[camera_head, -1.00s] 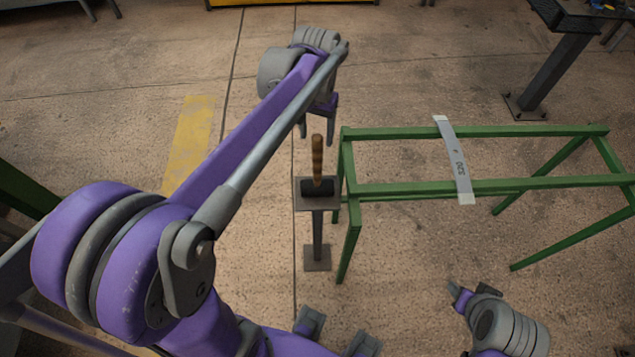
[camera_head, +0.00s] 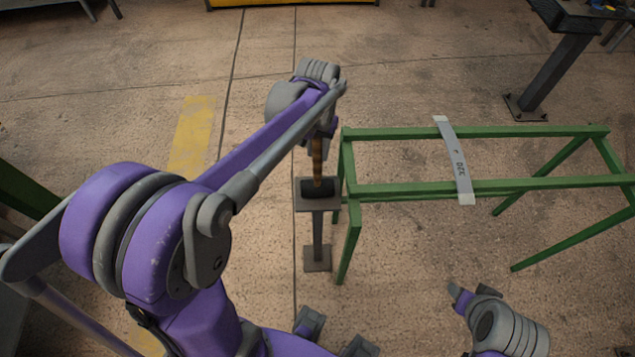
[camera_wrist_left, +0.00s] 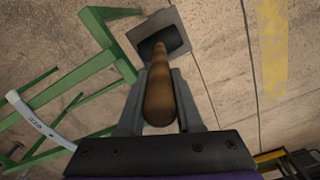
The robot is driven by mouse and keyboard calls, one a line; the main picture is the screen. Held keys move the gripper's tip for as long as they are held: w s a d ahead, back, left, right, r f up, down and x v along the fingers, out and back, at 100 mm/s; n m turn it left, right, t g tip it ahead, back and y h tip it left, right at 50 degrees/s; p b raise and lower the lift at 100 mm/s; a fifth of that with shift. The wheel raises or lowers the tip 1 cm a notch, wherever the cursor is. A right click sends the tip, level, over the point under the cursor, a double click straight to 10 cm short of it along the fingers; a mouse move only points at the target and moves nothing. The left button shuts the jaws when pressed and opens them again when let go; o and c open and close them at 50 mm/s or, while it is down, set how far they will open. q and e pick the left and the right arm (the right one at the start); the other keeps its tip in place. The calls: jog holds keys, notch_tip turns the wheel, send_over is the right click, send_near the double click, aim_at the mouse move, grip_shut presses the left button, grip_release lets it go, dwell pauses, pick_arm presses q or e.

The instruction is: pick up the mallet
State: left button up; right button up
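The mallet has a wooden handle (camera_head: 317,165) and a dark head (camera_head: 318,188). It stands head down, handle up, on the small square top of a metal stand (camera_head: 318,207). My left gripper (camera_head: 316,145) is at the upper part of the handle. In the left wrist view, the handle (camera_wrist_left: 160,92) lies between the two fingers of my left gripper (camera_wrist_left: 158,100), its end toward the camera. The fingers look apart; whether they touch the handle is unclear. My right gripper (camera_head: 455,292) is low at the right, away from the mallet; its finger opening is not clear.
A green frame rack (camera_head: 480,187) stands just right of the stand, with a curved, labelled grey strip (camera_head: 456,160) across its top bars. A dark post (camera_head: 555,75) stands at the upper right. The floor left of the stand is clear, with a yellow stripe (camera_head: 193,135).

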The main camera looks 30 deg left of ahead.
pick_arm(q)
grip_shut()
notch_tip(320, 180, up, 10)
jog(key=shift+r+p, duration=0.1)
jog(key=shift+p, duration=0.25)
jog(key=shift+c, duration=0.4)
grip_release()
grip_shut()
jog(key=shift+f, duration=0.2)
